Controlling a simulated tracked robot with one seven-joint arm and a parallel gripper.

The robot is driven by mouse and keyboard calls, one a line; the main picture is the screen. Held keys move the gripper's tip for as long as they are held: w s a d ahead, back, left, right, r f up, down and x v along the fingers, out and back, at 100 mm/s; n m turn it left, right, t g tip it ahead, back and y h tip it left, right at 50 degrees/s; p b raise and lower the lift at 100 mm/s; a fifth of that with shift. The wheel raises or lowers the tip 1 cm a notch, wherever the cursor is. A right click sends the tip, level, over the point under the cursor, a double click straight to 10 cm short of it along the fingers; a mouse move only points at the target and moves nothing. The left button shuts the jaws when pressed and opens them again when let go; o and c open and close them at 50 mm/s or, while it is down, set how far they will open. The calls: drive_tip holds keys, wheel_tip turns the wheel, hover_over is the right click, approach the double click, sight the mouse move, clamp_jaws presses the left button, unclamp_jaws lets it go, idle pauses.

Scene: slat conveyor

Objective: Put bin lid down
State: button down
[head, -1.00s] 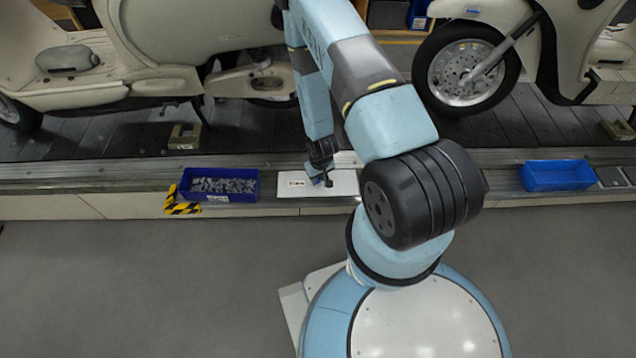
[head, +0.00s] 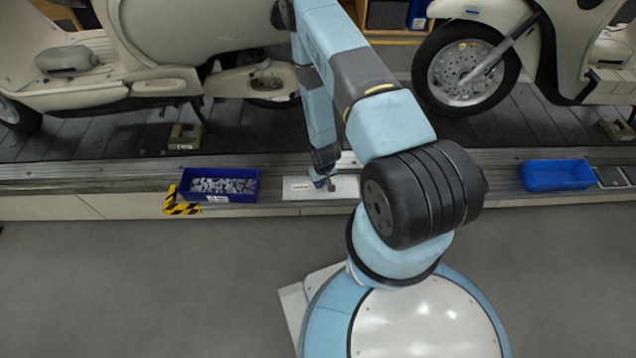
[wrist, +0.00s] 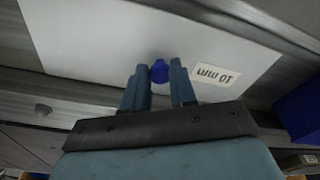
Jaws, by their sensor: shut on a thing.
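The bin lid (head: 342,188) is a flat white panel with a small printed label, over the conveyor-side ledge in the head view. In the wrist view the lid (wrist: 110,40) fills the upper part, with a "10 mm" label upside down. My gripper (head: 322,184) is above the lid. In the wrist view my gripper (wrist: 157,72) has its two fingers shut around the lid's blue knob (wrist: 159,71). The lid looks about level; I cannot tell whether its underside touches the ledge. A blue bin (head: 218,198) holding grey parts stands to its left.
An empty-looking blue bin (head: 556,177) stands to the right on the ledge. Yellow-black striped tape (head: 180,208) marks the left bin's corner. Cream scooters (head: 170,40) stand on the slat conveyor (head: 250,125) behind. The grey floor in front is clear.

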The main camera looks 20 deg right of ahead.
drive_tip(key=c, duration=0.9)
unclamp_jaws()
drive_tip(key=shift+r, duration=0.1)
